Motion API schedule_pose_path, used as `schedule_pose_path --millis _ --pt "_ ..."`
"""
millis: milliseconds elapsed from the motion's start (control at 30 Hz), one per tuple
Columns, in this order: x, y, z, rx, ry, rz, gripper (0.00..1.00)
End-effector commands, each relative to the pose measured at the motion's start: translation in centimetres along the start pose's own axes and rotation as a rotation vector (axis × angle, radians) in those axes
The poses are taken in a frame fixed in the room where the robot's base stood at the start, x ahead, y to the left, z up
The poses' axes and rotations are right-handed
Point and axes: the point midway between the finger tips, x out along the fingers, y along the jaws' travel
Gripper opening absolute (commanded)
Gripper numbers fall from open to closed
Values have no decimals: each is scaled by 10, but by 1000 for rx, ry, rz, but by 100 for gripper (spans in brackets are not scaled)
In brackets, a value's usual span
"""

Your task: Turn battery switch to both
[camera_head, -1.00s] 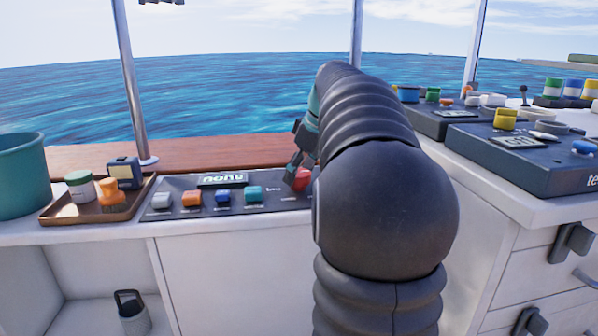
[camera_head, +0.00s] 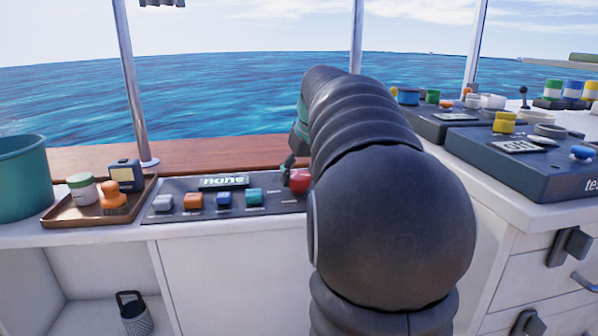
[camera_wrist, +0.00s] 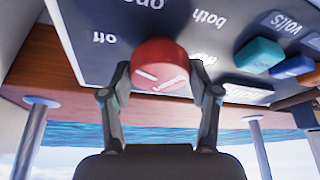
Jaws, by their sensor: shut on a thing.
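The battery switch is a round red knob (camera_wrist: 158,56) with white marks on its face, set on a dark panel (camera_wrist: 90,60). In the wrist view the panel appears upside down, with the word "off" left of the knob, "both" to its upper right and another partly cut label above. My gripper (camera_wrist: 161,74) is shut on the knob, one finger on each side. In the head view the red knob (camera_head: 299,180) shows at the panel's right end, partly hidden by my arm. I cannot tell which label the knob points to.
On the same panel are a display reading "none" (camera_head: 223,181) and several coloured rocker switches, one teal (camera_head: 254,196). A brown tray (camera_head: 70,219) with a jar and a brush stands left, beside a teal bucket (camera_head: 18,180). Another console (camera_head: 540,170) stands right.

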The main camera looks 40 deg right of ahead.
Motion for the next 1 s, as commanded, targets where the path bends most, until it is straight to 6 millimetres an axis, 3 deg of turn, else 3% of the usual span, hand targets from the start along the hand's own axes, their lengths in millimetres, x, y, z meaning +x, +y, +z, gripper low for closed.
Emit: schedule_pose_path --millis 1000 --pt "1 -6 -3 886 -3 369 26"
